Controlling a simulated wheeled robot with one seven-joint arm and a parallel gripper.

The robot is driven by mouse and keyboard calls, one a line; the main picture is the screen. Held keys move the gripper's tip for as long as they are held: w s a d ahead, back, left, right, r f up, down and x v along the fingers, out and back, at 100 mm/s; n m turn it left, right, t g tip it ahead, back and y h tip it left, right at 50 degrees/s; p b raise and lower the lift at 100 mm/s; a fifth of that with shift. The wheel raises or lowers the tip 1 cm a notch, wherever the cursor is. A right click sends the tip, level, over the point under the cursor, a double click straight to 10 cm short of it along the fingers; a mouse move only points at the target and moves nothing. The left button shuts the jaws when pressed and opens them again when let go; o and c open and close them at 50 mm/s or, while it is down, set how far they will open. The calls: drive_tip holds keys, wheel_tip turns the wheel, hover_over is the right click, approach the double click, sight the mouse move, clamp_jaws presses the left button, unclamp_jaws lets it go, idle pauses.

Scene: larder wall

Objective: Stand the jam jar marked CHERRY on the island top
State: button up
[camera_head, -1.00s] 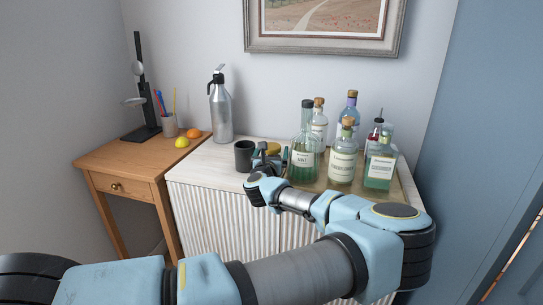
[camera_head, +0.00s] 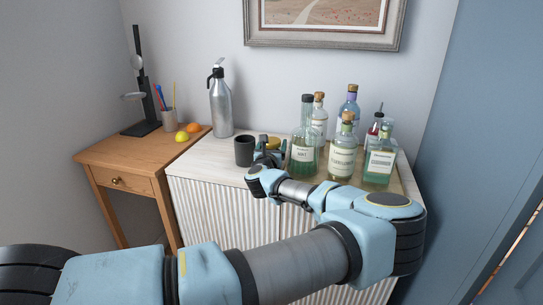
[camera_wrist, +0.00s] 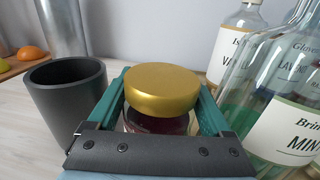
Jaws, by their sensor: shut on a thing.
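A jar with a gold lid (camera_wrist: 163,88) and dark red contents is between the jaws of my gripper (camera_wrist: 165,112) in the wrist view. The gripper is shut on it, with a green finger on either side. Its label is hidden, so I cannot read CHERRY. In the head view the gold lid (camera_head: 273,142) shows just behind my gripper (camera_head: 268,158), over the pale cabinet top (camera_head: 205,160). I cannot tell whether the jar touches the top. No surface clearly recognisable as the island top shows.
A dark mug (camera_wrist: 68,100) stands close left of the gripper. The mint bottle (camera_head: 303,150) stands close right, among several other glass bottles. A steel flask (camera_head: 221,105) stands behind. A wooden desk (camera_head: 135,155) with fruit is at the left.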

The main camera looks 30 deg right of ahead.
clamp_jaws()
drive_tip(key=shift+r, duration=0.1)
